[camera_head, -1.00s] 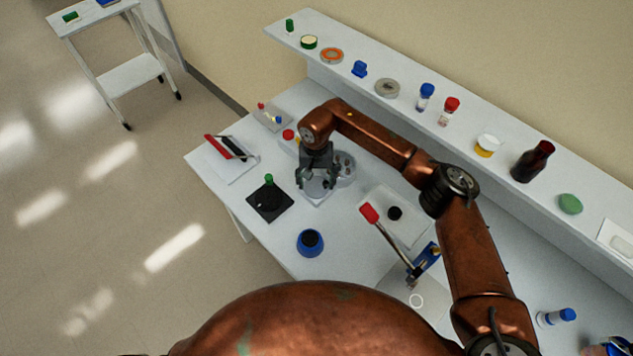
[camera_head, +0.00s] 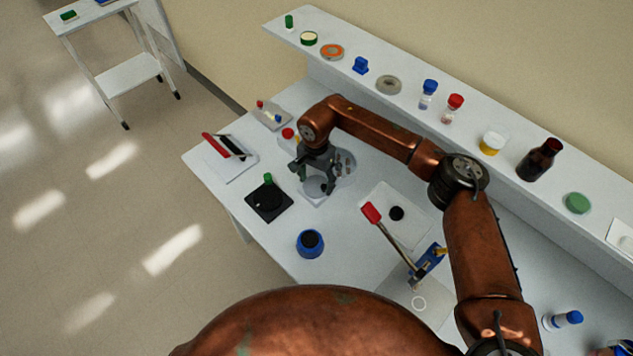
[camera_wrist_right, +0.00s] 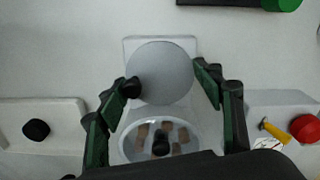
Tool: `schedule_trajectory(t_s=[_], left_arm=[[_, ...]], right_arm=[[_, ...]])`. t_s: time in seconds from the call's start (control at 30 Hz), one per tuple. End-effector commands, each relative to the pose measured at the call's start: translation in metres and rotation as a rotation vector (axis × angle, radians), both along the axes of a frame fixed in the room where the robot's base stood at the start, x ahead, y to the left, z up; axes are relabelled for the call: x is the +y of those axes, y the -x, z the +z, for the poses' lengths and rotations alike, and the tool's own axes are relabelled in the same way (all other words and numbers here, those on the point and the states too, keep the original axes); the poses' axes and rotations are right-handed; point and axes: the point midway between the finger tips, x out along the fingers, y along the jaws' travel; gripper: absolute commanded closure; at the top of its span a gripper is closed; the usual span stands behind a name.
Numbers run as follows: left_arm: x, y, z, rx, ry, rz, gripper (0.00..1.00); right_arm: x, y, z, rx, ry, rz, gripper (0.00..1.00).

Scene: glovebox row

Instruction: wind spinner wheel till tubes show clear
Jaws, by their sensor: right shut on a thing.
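The spinner is a white base with a light grey round wheel (camera_wrist_right: 162,72), and a clear round bowl (camera_wrist_right: 128,148) beside it. Several brownish tubes (camera_wrist_right: 182,134) lie around a black hub (camera_wrist_right: 160,146) in the bowl; their contents look brown and cloudy. In the head view the wheel (camera_head: 315,188) is partly under my right gripper (camera_head: 314,178), and the bowl (camera_head: 346,161) shows behind it. In the right wrist view my right gripper (camera_wrist_right: 166,78) has its fingers on opposite sides of the wheel's rim, shut on it. My left gripper is out of view.
Near the spinner are a black plate with a green-topped part (camera_head: 268,202), a blue round pot (camera_head: 310,243), a red-handled lever (camera_head: 371,212) and a white tray with a black knob (camera_head: 397,213). A shelf (camera_head: 405,104) with bottles and jars runs behind.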

Motion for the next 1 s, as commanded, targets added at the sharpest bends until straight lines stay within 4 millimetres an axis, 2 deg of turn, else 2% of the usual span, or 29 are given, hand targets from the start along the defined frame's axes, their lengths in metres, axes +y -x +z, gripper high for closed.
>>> schedule_trajectory(t_s=[0.7, 1.0], left_arm=[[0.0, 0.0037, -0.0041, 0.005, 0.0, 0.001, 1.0], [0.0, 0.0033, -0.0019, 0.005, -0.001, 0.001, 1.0]], right_arm=[[0.0004, 0.0001, 0.0003, 0.0, 0.0, -0.668, 0.63], [0.0004, -0.0003, 0.0004, -0.001, 0.0, -0.867, 0.63]])
